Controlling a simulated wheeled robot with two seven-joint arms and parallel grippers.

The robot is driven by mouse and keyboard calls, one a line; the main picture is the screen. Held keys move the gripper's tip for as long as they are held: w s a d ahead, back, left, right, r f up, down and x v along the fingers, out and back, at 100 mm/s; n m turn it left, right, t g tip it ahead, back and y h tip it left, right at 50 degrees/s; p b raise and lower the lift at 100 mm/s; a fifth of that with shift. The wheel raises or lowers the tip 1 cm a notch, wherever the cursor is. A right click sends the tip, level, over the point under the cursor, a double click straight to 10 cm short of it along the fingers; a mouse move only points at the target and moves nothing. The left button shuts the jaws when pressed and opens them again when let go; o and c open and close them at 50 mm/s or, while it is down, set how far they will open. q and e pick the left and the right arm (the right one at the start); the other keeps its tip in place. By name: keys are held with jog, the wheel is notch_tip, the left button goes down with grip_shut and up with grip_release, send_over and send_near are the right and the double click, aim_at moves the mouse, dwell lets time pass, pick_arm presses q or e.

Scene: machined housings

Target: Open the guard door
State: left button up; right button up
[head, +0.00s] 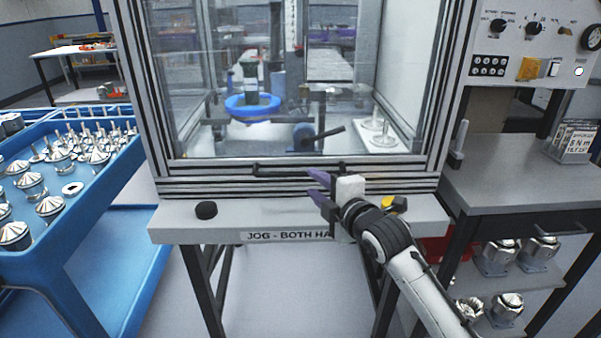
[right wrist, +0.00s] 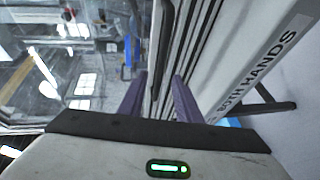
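The guard door (head: 270,163) is a clear panel in a striped metal frame on the front of the machine. It looks closed. A dark horizontal bar handle (head: 285,171) runs along its lower edge. My right gripper (head: 310,182) is in front of the door's lower rail, close to the handle's right part. Its two purple fingers are apart, and I see nothing held between them. In the right wrist view the open fingers (right wrist: 158,95) point toward the frame rails. Whether they touch the handle cannot be told. My left gripper is out of view.
A blue cart (head: 60,270) with metal parts stands left. A grey bench (head: 510,180) stands right, under a control panel (head: 530,45).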

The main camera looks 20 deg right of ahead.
aim_at(302, 175)
jog(key=x, duration=0.8)
jog(key=shift+w, duration=0.3)
grip_shut()
